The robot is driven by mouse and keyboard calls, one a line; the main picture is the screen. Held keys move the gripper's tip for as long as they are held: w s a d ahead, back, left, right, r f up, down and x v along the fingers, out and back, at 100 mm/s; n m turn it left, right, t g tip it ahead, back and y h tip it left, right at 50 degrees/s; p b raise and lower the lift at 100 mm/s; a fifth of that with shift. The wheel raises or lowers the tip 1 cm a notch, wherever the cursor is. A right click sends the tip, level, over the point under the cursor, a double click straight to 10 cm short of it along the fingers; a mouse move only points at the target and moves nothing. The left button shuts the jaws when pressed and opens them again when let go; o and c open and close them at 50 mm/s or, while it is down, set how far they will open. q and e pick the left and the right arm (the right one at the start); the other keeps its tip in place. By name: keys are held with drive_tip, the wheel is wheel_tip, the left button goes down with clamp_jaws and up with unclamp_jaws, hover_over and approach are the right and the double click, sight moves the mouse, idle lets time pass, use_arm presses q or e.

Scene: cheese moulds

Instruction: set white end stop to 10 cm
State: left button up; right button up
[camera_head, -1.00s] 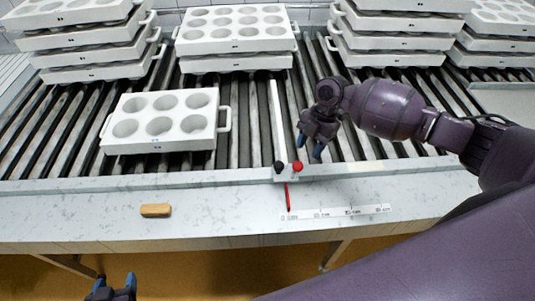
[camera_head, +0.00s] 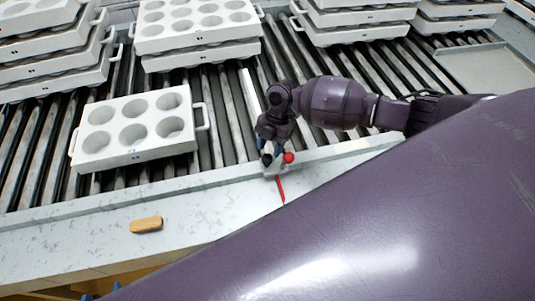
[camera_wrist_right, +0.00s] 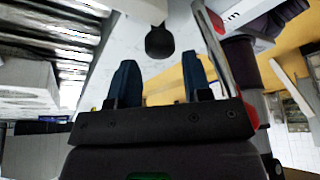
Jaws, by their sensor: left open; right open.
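The white end stop (camera_head: 250,92) is a long white bar across the rollers, with a block at the front rail. The block carries a black knob (camera_head: 267,159) and a red knob (camera_head: 288,157), and a red pointer (camera_head: 281,190) reaches onto the marble ledge. My right gripper (camera_head: 271,147) is open, right at the black knob. In the right wrist view the black knob (camera_wrist_right: 159,42) lies between and just beyond the open blue fingers; I cannot tell whether they touch it. My left gripper (camera_head: 102,291) barely shows at the bottom edge. The scale is hidden behind my arm in the head view.
A white six-cup mould (camera_head: 135,130) lies on the rollers to the left. Stacks of moulds (camera_head: 198,25) stand at the back. A tan block (camera_head: 146,224) lies on the ledge (camera_head: 60,240). My right arm covers the lower right.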

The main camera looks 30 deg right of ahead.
sight(268, 156)
drive_tip(key=shift+x, duration=1.8)
drive_tip(key=shift+c, duration=0.2)
clamp_jaws()
drive_tip(key=d, duration=0.3)
drive_tip(key=s+d, duration=0.1)
drive_tip(key=d, duration=0.2)
drive_tip(key=s+d, duration=0.1)
drive_tip(key=d, duration=0.2)
drive_tip(key=shift+s+d, duration=0.25)
drive_tip(key=shift+d, duration=0.15)
drive_tip(key=shift+r, duration=0.1)
drive_tip(key=shift+o, duration=0.2)
unclamp_jaws()
drive_tip(key=b+v, duration=0.1)
drive_tip(key=v, duration=0.9)
drive_tip(key=shift+r, duration=0.4)
